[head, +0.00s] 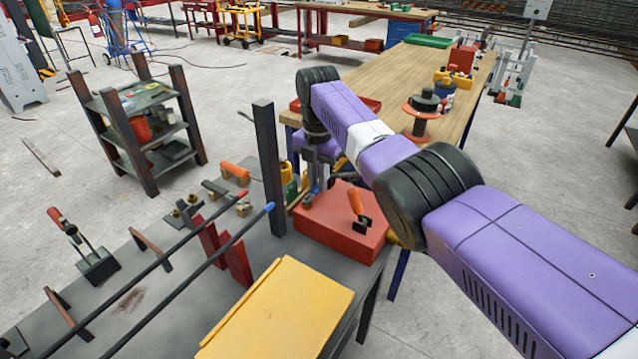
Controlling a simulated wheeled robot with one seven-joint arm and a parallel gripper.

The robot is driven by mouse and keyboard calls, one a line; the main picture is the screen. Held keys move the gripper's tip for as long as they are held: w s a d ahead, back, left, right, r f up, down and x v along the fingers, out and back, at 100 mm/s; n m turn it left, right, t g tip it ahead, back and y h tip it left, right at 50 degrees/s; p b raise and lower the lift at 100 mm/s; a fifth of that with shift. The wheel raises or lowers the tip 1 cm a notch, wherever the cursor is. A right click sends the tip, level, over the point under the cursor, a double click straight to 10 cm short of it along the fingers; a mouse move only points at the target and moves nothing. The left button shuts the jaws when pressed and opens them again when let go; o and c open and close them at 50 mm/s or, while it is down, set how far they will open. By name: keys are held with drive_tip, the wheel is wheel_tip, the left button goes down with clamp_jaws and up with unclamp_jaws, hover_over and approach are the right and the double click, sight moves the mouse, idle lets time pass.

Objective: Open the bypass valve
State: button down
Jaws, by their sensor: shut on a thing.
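My gripper (317,176) points down behind the dark post, at the back corner of the dark steel bench (150,285). It is shut on a small part, mostly hidden by the fingers and the red box. I cannot tell whether this part is the bypass valve, and no other thing in view is clearly that valve. Small brass fittings (306,201) lie just left of and below the fingers. A red box (335,232) stands in front of the gripper, with an orange-handled tool (356,203) on top.
A dark upright post (268,165) stands close left of my gripper. Two long bars (200,268) cross the bench, and a yellow case (275,315) lies at its front. A wooden-topped table (425,70) is behind my arm. Open floor lies around the shelf rack (147,122).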

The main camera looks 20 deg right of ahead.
drive_tip(key=shift+w+a+r, duration=0.1)
drive_tip(key=c, duration=1.4)
unclamp_jaws()
drive_tip(key=shift+o, duration=0.2)
wheel_tip(320, 180, up, 8)
